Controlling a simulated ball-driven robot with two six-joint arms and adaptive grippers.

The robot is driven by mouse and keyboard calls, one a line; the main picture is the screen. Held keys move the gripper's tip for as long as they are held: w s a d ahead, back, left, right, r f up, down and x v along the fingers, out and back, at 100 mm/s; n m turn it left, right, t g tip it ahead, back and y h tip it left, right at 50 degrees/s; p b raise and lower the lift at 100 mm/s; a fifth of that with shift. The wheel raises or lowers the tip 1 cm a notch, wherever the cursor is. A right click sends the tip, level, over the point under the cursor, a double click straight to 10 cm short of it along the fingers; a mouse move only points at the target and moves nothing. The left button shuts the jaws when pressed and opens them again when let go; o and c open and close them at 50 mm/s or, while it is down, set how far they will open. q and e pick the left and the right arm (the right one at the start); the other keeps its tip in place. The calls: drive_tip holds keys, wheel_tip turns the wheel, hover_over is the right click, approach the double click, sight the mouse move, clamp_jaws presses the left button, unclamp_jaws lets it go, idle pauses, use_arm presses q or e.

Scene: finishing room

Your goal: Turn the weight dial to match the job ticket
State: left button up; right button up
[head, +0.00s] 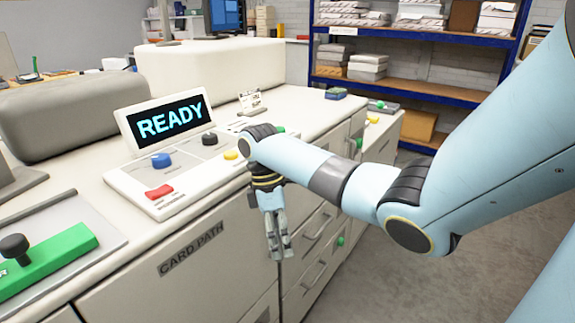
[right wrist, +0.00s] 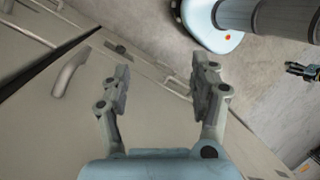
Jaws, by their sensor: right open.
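The control panel (head: 185,175) stands on the white machine top in the head view, its screen (head: 170,119) reading READY. It carries a blue knob (head: 161,160) and a black knob (head: 210,139); I cannot read which is the weight dial. A small card on a stand (head: 250,101), perhaps the job ticket, is behind the panel; its text is too small to read. My right gripper (head: 279,248) hangs open and empty, pointing down beside the machine front, below the panel. Its spread fingers show in the right wrist view (right wrist: 160,75). A small dark shape (right wrist: 302,70) there may be my left gripper.
A red switch (head: 159,191) and a yellow button (head: 231,155) sit on the panel. A green lever bar (head: 50,262) with a black knob is at the lower left. Drawer handles (head: 318,227) project from the cabinet front. The floor at the right (head: 480,250) is clear.

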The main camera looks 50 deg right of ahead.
drive_tip(key=shift+s+a+b+x, duration=0.1)
drive_tip(key=shift+s+b+x, duration=0.15)
drive_tip(key=shift+x, duration=1.05)
drive_tip(key=shift+s+a+b+x, duration=0.1)
drive_tip(key=shift+s+b+x, duration=0.15)
drive_tip(key=shift+x, duration=1)
drive_tip(key=shift+w+r, duration=0.1)
drive_tip(key=shift+r, duration=0.05)
drive_tip(key=s+a+f+m+t+b, duration=0.1)
drive_tip(key=s+a+f+m+b, duration=0.3)
drive_tip(key=s+f, duration=1)
drive_tip(key=s+a+f+h+b, duration=0.15)
drive_tip(key=s+f+b, duration=0.45)
drive_tip(key=s+f, duration=0.8)
drive_tip(key=s+a+f+m+t+b, duration=0.1)
drive_tip(key=s+a+f+m+b, duration=0.3)
drive_tip(key=s+f, duration=1.05)
drive_tip(key=w+f+t+b, duration=0.1)
drive_tip(key=w+f+t, duration=0.1)
drive_tip(key=w, duration=0.5)
drive_tip(key=shift+d+f, duration=0.2)
drive_tip(key=shift+f, duration=0.25)
drive_tip(key=shift+w, duration=0.1)
